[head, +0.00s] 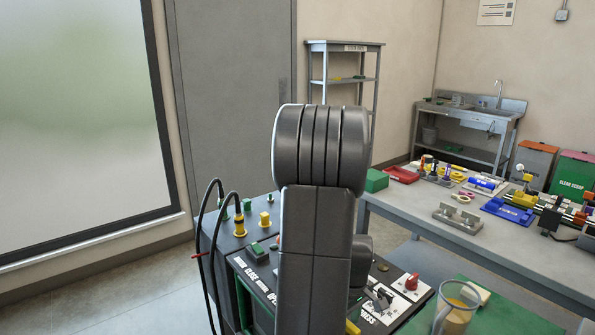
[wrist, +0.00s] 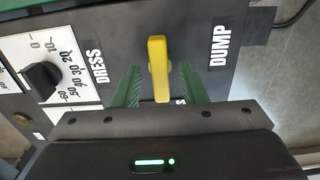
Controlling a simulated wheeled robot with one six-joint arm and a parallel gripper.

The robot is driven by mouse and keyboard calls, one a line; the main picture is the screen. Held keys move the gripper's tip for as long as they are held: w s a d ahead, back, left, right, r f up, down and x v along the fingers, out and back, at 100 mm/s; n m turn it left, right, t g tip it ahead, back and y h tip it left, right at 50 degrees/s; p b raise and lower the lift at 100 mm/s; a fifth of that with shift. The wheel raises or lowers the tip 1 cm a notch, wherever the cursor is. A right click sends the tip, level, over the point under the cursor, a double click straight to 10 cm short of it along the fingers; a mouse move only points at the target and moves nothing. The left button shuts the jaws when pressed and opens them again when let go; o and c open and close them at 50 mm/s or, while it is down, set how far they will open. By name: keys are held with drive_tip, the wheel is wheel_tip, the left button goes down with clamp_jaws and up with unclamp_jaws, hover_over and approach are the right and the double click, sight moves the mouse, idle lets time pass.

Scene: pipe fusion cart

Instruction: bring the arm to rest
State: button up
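My arm (head: 315,220) rises dark grey in the middle of the head view, in front of the control panel, and hides my gripper there. In the wrist view my gripper (wrist: 159,70) has its two green fingers apart, with the panel facing them. A yellow lever (wrist: 158,60) on the panel, between the DRESS and DUMP labels, shows in the gap between the fingers. Clear space shows on both sides of the lever; I cannot tell how deep the fingers reach around it.
A black knob (wrist: 41,77) with a number scale sits left of the lever. In the head view, a red knob (head: 411,282) and a clear jug (head: 455,308) are right of my arm. Black cables (head: 207,235) loop at left. A grey workbench (head: 400,204) carries several tools.

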drive_tip(key=shift+r, duration=0.1)
wheel_tip(320, 180, up, 13)
wheel_tip(320, 180, down, 13)
drive_tip(key=shift+f, duration=0.2)
drive_tip(key=shift+r+m, duration=0.1)
drive_tip(key=shift+m, duration=0.2)
drive_tip(key=m, duration=0.3)
drive_tip(key=shift+p, duration=0.4)
drive_tip(key=m+p, duration=0.1)
drive_tip(key=m, duration=0.4)
drive_tip(key=shift+m, duration=0.3)
